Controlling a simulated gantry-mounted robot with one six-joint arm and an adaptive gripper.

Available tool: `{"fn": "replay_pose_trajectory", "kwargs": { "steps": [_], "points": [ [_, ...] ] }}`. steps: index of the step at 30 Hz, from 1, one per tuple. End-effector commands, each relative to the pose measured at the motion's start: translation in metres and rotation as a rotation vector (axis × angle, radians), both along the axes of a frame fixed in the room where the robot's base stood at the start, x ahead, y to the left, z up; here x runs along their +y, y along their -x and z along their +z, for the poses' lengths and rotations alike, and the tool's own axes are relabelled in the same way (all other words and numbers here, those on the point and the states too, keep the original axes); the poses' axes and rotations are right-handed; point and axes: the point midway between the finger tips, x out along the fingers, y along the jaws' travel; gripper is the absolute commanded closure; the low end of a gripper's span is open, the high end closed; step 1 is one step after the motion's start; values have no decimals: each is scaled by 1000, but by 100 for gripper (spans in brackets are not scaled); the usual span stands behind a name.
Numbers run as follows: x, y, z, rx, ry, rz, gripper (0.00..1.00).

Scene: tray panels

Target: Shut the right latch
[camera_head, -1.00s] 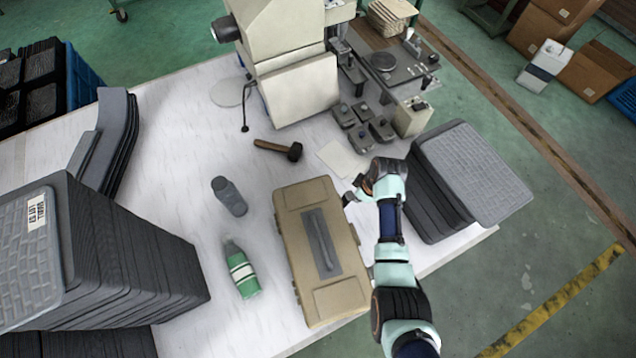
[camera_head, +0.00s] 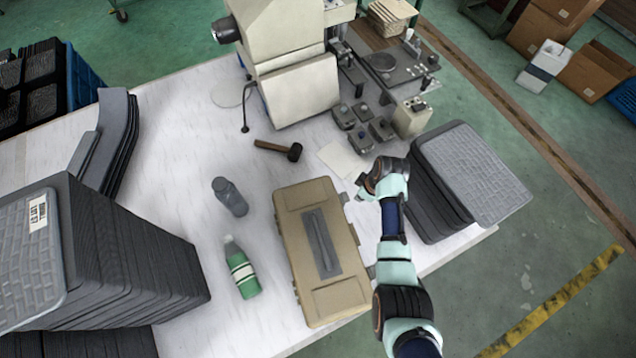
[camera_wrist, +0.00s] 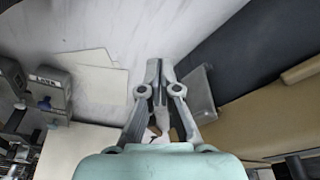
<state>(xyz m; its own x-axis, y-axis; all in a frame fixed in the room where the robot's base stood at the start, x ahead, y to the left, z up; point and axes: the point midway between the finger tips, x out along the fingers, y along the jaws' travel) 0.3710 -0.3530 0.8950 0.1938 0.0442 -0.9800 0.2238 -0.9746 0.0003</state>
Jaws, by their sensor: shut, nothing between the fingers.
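A tan case (camera_head: 330,292) with a grey handle panel lies closed on the white table in the head view. In the wrist view its tan side (camera_wrist: 260,120) is at the right. A grey latch flap (camera_wrist: 198,92) sticks out from the case just right of my fingers. In the head view latches show small on the case's right side, one near its far corner (camera_head: 345,197). My gripper (camera_head: 362,190) is beside that far right corner, apart from the case as far as I can tell. In the wrist view the fingers (camera_wrist: 158,72) are together and empty.
A stack of grey panels (camera_head: 470,170) stands close to the right of my arm. Paper sheets (camera_head: 343,160) and several small grey blocks (camera_head: 362,140) lie beyond the gripper.

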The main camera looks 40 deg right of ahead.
Motion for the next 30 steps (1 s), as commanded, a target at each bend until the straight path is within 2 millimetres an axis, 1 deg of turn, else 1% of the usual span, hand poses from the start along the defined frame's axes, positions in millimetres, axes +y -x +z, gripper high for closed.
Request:
{"fn": "replay_pose_trajectory", "kwargs": {
  "steps": [3, 8, 11, 15, 30],
  "points": [
    [-4, 2, 0, 0, -1, 0, 100],
    [-4, 2, 3, 0, 0, 1, 100],
    [-4, 2, 12, 0, 0, 0, 100],
    [-4, 2, 31, 0, 0, 0, 100],
    [-4, 2, 89, 0, 0, 0, 100]
  ]
}}
